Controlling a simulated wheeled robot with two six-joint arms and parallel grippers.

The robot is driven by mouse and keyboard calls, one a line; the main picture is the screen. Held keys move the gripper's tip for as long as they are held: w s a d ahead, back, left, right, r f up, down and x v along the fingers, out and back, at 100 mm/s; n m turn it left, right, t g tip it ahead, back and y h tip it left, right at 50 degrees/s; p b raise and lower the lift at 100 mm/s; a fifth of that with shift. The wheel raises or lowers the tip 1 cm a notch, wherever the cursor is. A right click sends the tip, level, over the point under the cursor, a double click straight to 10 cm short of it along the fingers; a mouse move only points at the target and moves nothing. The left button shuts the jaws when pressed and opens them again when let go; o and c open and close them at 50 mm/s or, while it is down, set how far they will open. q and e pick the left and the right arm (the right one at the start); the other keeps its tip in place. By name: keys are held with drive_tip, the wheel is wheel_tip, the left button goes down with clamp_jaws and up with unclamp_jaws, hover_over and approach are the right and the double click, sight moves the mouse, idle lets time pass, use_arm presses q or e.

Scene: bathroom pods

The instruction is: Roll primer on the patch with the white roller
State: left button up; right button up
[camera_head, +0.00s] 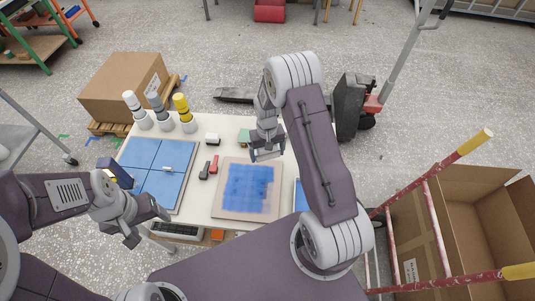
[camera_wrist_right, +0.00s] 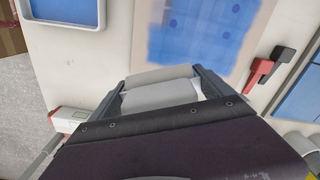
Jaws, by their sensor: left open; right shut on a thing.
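A beige board (camera_head: 217,207) with a ragged-edged blue patch (camera_head: 248,188) lies on the table. The patch also shows at the top of the right wrist view (camera_wrist_right: 200,38). My right gripper (camera_head: 266,154) is just beyond the board's far right corner in the head view. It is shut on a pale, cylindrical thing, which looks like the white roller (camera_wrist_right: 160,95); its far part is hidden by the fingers. The roller appears apart from the patch. My left gripper (camera_head: 149,227) is open and empty near the table's front left edge.
A blue tiled panel (camera_head: 160,170) lies left of the board, with a red tool (camera_head: 214,163) and a black tool between them. Three bottle-like things (camera_head: 157,110) stand at the back left. A blue-bottomed tray (camera_wrist_right: 92,20) lies right of the board, partly hidden by my right arm in the head view.

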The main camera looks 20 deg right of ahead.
drive_tip(key=shift+w+d+r+p, duration=0.15)
drive_tip(key=shift+r+p, duration=0.4)
drive_tip(key=shift+r, duration=0.7)
